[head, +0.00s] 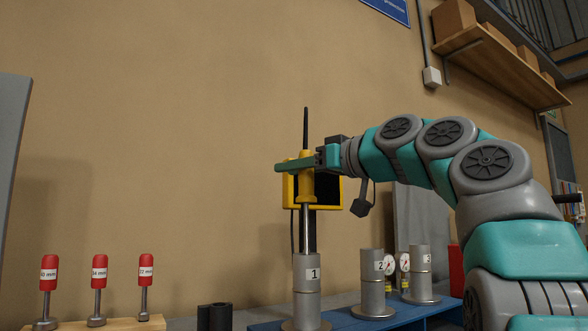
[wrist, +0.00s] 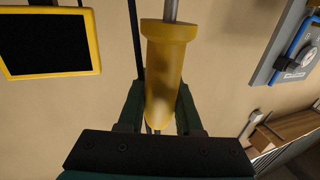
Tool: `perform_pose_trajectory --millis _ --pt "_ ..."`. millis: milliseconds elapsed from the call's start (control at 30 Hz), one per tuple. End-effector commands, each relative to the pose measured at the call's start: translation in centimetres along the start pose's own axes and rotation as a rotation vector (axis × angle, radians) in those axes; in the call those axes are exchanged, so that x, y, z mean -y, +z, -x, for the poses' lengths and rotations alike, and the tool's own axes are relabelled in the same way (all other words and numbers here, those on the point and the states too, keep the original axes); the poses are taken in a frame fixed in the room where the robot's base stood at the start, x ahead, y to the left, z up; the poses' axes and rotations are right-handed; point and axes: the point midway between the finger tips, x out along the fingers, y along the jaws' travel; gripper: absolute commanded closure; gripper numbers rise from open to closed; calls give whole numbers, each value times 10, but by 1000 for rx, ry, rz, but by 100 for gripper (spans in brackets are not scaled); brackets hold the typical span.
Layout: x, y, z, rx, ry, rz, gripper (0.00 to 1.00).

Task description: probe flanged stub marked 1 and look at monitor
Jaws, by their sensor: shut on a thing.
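My gripper (head: 308,163) is shut on the yellow handle of a probe (head: 306,188); the handle also fills the middle of the wrist view (wrist: 167,65). The probe is upright, and its metal shaft runs down to the top of the grey flanged stub marked 1 (head: 307,275). I cannot tell how far the tip is inside the stub. The monitor (head: 330,191) has a yellow frame and stands behind the probe, partly covered by it and my gripper. In the wrist view its screen (wrist: 47,42) is dark, with no reading visible.
Stubs marked 2 (head: 372,280) and 3 (head: 420,270) stand to the right on the blue base (head: 345,318), with dial gauges beside them. Several red-handled tools (head: 99,272) stand in a wooden rack at left. A black block (head: 214,316) sits between. A wall shelf (head: 500,62) is upper right.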

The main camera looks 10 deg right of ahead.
Motion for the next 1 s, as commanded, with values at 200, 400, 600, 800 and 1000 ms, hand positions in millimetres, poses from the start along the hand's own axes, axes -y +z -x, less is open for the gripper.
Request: perform_pose_trajectory --millis 200,400,600,800,1000 --pt "0 8 0 -1 -1 0 100" --pt "0 14 0 -1 0 0 100" --pt "0 16 0 -1 0 0 100" --pt "0 15 0 -1 0 0 100" --pt "0 18 0 -1 -1 0 100"
